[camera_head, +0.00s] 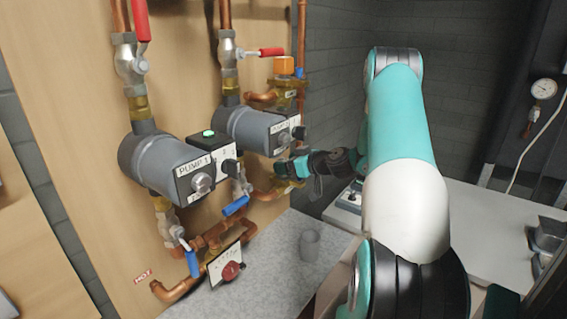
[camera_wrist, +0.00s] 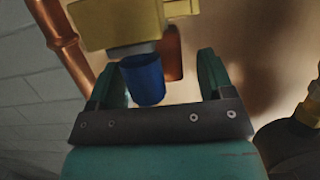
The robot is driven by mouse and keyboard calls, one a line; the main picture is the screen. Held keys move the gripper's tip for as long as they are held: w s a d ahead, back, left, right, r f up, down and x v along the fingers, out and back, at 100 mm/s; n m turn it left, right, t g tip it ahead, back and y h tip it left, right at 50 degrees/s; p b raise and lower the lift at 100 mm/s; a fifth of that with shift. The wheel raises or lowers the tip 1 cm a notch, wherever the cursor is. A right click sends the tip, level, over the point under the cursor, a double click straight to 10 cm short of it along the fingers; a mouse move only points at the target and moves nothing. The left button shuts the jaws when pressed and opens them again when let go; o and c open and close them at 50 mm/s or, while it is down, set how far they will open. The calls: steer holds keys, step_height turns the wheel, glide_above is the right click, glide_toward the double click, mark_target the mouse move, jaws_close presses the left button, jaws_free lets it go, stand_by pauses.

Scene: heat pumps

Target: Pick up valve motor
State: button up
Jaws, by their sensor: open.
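In the wrist view, a blue cylindrical piece (camera_wrist: 143,80) sits under a yellow brass valve body (camera_wrist: 118,25), between the two green fingers of my gripper (camera_wrist: 162,78). The fingers are apart and I see no clear contact with the blue piece. In the head view, my gripper (camera_head: 287,166) is at the lower brass fitting, right of pump 2 (camera_head: 250,127); its fingertips are small and partly hidden. No part is marked as the valve motor.
Pump 1 (camera_head: 165,165) and copper pipes are mounted on the wooden panel (camera_head: 70,100). Red and blue valve handles stick out from the pipes. In the wrist view, a copper pipe (camera_wrist: 62,40) runs close by at left. The speckled counter (camera_head: 265,285) is mostly clear.

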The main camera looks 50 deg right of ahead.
steer(key=shift+x, duration=0.95)
steer(key=shift+c, duration=0.4)
steer(key=c, duration=1)
